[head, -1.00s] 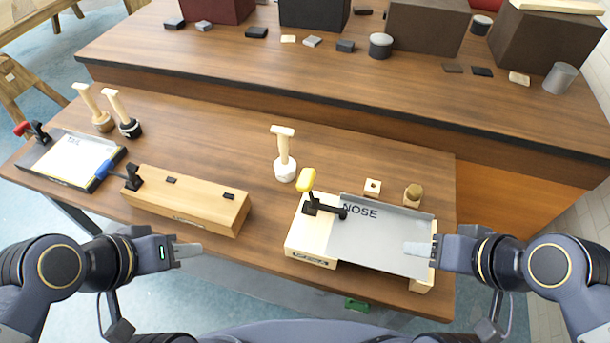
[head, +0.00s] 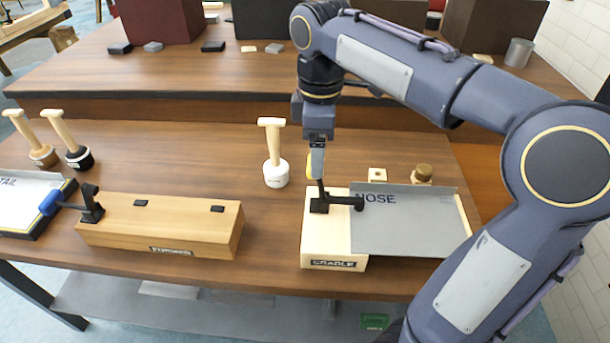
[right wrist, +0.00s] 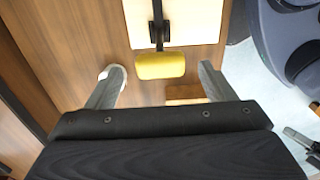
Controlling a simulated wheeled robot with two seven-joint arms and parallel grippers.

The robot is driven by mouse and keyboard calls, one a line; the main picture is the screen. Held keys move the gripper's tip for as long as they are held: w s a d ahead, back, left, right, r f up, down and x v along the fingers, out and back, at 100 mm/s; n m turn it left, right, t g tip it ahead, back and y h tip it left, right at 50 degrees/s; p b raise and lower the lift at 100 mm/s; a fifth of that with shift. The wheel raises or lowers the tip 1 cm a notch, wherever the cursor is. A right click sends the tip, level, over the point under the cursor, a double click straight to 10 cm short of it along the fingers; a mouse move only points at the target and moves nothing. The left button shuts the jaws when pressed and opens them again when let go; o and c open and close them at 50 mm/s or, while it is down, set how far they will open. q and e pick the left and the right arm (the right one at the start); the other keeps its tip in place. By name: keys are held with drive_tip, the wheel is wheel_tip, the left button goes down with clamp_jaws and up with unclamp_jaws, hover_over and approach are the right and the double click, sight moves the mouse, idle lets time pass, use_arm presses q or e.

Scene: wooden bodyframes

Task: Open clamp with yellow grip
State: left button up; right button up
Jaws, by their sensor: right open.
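The clamp with the yellow grip (right wrist: 160,65) stands on the wooden cradle (head: 334,262). In the head view its black base and arm (head: 342,203) reach over the left edge of the grey NOSE plate (head: 410,238), and its handle points up. My right gripper (head: 316,170) is above the clamp and hides most of the yellow grip. In the right wrist view my right gripper (right wrist: 157,85) is open, with the yellow grip between its spread fingers and gaps on both sides. My left gripper is not in view.
A mallet with a white head (head: 276,172) stands left of the cradle. A wooden former block (head: 160,228) lies further left, beside a clamp with a blue grip (head: 50,203). Small wooden pieces (head: 377,175) stand behind the plate. A raised shelf (head: 200,85) runs along the back.

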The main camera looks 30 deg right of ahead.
wheel_tip(320, 180, down, 6)
drive_tip(key=shift+r+b, duration=0.2)
drive_tip(key=shift+b, duration=0.3)
drive_tip(key=c, duration=1.4)
